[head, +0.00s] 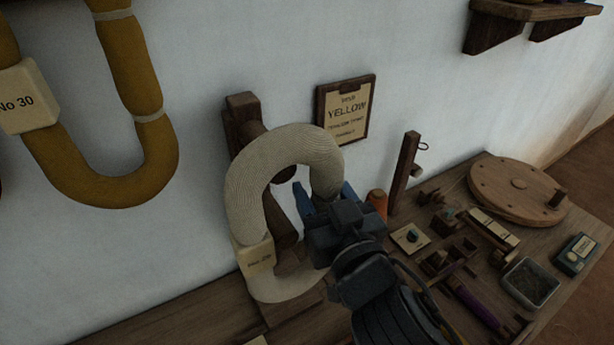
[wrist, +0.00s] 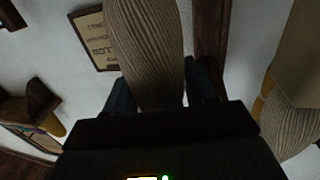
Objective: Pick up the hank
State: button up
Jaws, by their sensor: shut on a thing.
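A cream, ring-shaped hank (head: 245,195) with a paper tag (head: 257,258) hangs around a dark wooden peg stand (head: 243,122) in the head view. My gripper (head: 325,195) is shut on the right side of the hank, with blue fingers on either side of the strand. In the wrist view the ribbed hank (wrist: 147,50) passes between the fingers of my gripper (wrist: 155,90). I cannot tell whether the hank still rests on the peg. A mustard hank (head: 85,175) with a tag reading "No 30" hangs at the upper left.
A framed card reading "YELLOW" (head: 345,108) is on the wall. The bench holds an orange spool (head: 377,203), a wooden post (head: 404,170), a round wooden disc (head: 515,190), a grey tray (head: 530,284) and small tools. A shelf (head: 515,15) juts out at upper right.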

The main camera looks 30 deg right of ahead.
jog(key=s+a+f+b, duration=0.1)
jog(key=s+a+b, duration=0.1)
jog(key=s, duration=1)
jog(key=shift+s+a+f+b, duration=0.25)
jog(key=shift+s+f+b, duration=0.05)
jog(key=shift+f+b, duration=0.1)
dwell(0.5)
